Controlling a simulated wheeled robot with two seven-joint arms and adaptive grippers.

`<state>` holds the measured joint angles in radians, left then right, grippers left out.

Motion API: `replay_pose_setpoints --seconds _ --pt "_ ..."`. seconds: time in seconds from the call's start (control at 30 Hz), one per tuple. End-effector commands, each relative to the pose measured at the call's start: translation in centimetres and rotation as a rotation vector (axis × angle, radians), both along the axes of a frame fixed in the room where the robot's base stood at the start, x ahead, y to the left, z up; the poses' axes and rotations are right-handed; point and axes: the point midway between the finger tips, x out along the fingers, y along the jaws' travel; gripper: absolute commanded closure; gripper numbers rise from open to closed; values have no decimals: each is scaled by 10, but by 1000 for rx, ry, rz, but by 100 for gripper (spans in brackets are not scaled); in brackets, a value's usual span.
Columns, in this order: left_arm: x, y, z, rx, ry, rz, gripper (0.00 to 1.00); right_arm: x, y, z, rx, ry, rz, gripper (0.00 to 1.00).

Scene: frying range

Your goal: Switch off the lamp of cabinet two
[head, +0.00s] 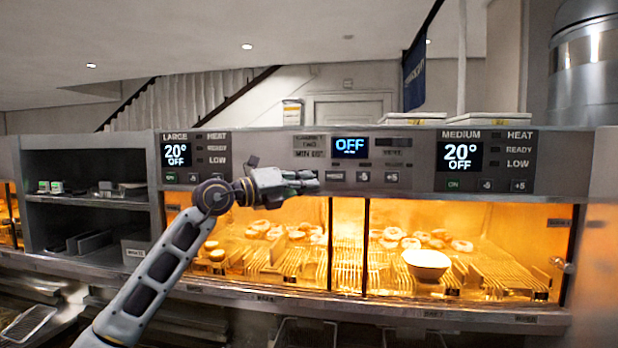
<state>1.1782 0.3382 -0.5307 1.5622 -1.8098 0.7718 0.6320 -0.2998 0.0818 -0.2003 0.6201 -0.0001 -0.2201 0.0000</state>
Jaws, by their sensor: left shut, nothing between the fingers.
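My left gripper (314,181) is shut and empty. Its fingertips are in front of the middle control panel, just left of a row of small buttons. The leftmost button (335,177) has small lettering that I cannot read for certain. Whether the fingertips touch the panel I cannot tell. Above, a blurred label (309,142) seems to read cabinet two, and the middle display (350,147) shows OFF in blue. The cabinet interior below glows orange behind the glass. The lamp itself is not clearly visible. My right gripper is out of view.
A left panel marked LARGE (178,154) and a right panel marked MEDIUM (459,157) both read 20° OFF. A white bowl (427,259) and several round food pieces sit on racks in the lit cabinet. An open dark shelf (85,197) stands at left.

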Motion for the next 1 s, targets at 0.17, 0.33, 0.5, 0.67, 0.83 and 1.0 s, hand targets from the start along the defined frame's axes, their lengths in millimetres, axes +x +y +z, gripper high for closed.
replay_pose_setpoints --seconds 0.17,0.33,0.5,0.67,0.83,1.0 --pt "4 -1 1 -1 1 0 100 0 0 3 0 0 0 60" --pt "7 -2 1 -1 1 0 100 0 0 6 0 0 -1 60" --pt "8 -2 1 -1 -1 0 100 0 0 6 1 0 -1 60" --pt "8 -2 1 0 0 0 100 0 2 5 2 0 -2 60" --pt "8 -2 0 0 0 0 100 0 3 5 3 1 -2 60" --pt "4 0 -1 1 0 1 100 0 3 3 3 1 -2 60"
